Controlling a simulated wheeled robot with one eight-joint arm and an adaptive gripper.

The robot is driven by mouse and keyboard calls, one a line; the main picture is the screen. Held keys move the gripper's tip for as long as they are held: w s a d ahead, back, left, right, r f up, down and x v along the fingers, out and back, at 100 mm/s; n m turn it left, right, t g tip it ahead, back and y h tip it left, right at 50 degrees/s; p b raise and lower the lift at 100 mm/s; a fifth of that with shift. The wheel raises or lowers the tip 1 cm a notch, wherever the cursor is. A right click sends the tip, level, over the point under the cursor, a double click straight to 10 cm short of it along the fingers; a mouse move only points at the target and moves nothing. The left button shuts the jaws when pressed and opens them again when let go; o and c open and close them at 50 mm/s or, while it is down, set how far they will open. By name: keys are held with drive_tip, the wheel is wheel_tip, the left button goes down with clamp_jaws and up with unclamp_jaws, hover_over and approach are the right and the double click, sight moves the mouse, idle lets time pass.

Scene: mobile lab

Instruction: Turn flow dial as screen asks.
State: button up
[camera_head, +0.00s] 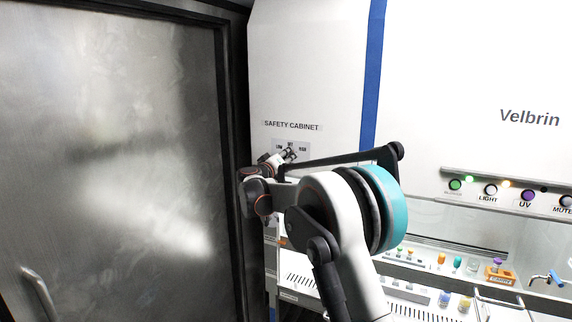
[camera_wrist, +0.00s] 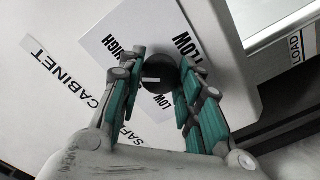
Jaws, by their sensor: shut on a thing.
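The flow dial (camera_wrist: 159,74) is a dark round knob with a short white mark, on a white label plate (camera_wrist: 110,37). The plate carries the words HIGH and LOW, partly covered by my fingers. My gripper (camera_wrist: 163,62) is shut on the dial, with one teal-padded finger on each side of it. In the head view my gripper (camera_head: 288,156) reaches the label plate (camera_head: 291,147) under the words SAFETY CABINET, and my fingers hide the dial there. I cannot make out a screen with a request in either view.
A metal door (camera_head: 110,150) with a dark frame stands close on the left. To the right, the cabinet has a row of buttons, including a green one (camera_head: 455,184) and a purple one (camera_head: 526,196). Below, an orange rack (camera_head: 500,275) and several small vessels stand inside the cabinet.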

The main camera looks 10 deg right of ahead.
drive_tip(key=shift+n+b, duration=1.45)
drive_tip(key=shift+n, duration=2.05)
drive_tip(key=o, duration=1.1)
drive_tip(key=shift+a, duration=0.1)
drive_tip(key=v, duration=1.2)
